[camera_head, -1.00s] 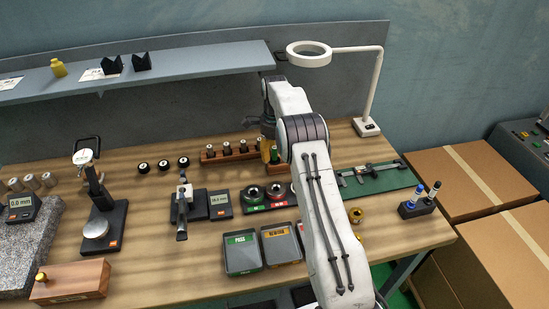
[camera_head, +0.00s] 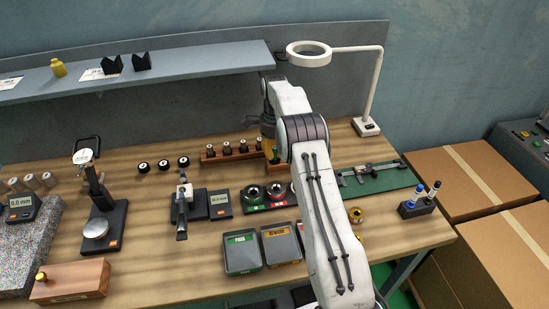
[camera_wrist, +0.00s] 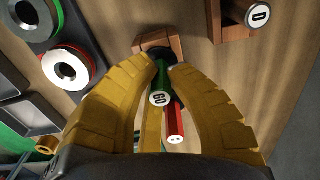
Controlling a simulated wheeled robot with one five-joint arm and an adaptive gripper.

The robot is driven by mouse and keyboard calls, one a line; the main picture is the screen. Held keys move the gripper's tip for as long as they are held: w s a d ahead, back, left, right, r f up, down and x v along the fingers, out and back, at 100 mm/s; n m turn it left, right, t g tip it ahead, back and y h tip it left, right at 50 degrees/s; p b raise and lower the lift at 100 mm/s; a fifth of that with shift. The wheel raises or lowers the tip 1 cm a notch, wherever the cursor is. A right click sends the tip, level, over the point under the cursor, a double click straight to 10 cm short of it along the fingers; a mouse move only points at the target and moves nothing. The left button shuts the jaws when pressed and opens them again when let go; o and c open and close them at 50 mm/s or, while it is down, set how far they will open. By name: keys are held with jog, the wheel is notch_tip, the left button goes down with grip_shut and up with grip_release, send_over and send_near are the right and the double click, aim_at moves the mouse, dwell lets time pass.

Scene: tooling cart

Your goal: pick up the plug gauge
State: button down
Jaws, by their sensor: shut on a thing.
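The plug gauge (camera_wrist: 160,84) has a green handle with a white end marked GO. In the wrist view it stands between the yellow fingers of my gripper (camera_wrist: 163,70), which are shut on it. Its far end is at a small wooden block (camera_wrist: 157,38), and I cannot tell whether it is clear of that block. A red handle with a white end (camera_wrist: 175,124) shows just beside the green one. In the head view the green handle (camera_head: 275,155) shows beneath my gripper (camera_head: 268,130), whose fingers are mostly hidden by my arm.
A wooden rack (camera_head: 222,155) with several dark cylinders stands just left. Ring gauges (camera_head: 253,192) lie on a dark tray in front. A caliper on a green mat (camera_head: 372,174) and a white lamp (camera_head: 367,126) are to the right. Sorting bins (camera_head: 241,252) stand at the front.

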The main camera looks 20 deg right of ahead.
aim_at(274, 147)
dwell(0.3)
jog(key=shift+r+b, duration=0.3)
jog(key=shift+r, duration=1.45)
jog(key=s+a+r+b, duration=0.1)
jog(key=s+r+b, duration=0.1)
jog(key=s, duration=0.6)
jog(key=s+a+r+b, duration=0.2)
jog(key=s, duration=0.7)
jog(key=shift+s+a+r, duration=0.25)
jog(key=shift+s+a, duration=0.05)
